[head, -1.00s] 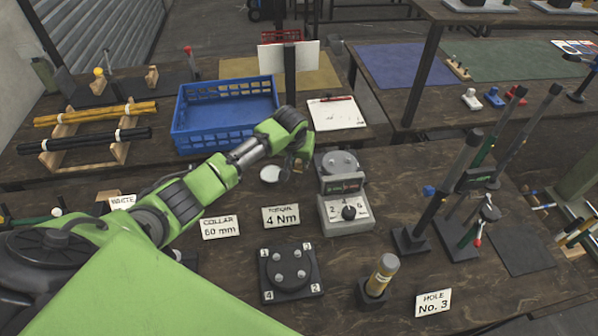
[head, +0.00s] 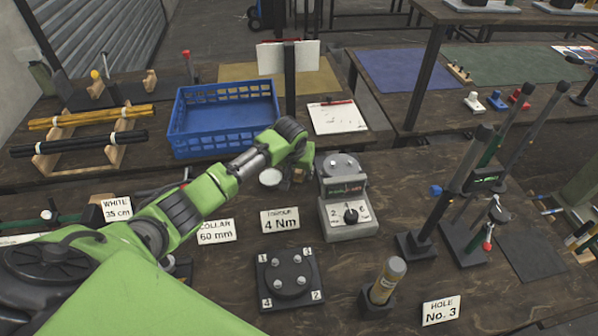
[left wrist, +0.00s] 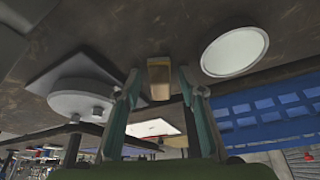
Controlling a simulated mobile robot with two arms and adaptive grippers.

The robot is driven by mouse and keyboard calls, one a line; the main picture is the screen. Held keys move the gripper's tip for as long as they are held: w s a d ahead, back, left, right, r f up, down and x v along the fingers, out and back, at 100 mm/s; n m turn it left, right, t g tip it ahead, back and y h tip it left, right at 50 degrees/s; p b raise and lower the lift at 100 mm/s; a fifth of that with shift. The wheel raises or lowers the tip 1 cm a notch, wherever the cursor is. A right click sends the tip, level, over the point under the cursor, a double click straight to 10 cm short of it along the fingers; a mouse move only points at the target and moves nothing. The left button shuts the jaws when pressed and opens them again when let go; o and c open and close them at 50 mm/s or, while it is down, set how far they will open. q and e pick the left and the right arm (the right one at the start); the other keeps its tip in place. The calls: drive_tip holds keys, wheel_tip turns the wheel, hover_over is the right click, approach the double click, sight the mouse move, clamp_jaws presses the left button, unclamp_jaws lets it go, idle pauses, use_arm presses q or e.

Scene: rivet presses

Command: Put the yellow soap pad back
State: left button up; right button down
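The yellow soap pad (left wrist: 159,80) shows in the left wrist view as a small tan-yellow block between my left gripper's fingers. My left gripper (left wrist: 159,84) is open, with a narrow gap visible on each side of the pad. In the head view my left gripper (head: 291,181) points down at the bench between the round white dish (head: 270,178) and the grey torque device (head: 344,205). The pad is mostly hidden there by the gripper. The dish also shows in the left wrist view (left wrist: 235,52), apart from the fingers. My right gripper is not in view.
A blue crate (head: 224,146) stands behind my left arm, beside a white sheet (head: 338,119). A "4 Nm" card (head: 280,220) and a black numbered plate (head: 290,281) lie nearer. Upright presses (head: 449,200) stand to the right. Bench between cards and presses is partly clear.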

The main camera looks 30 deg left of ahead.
use_arm(q)
drive_tip(key=v, duration=1.2)
drive_tip(key=shift+r, duration=0.2)
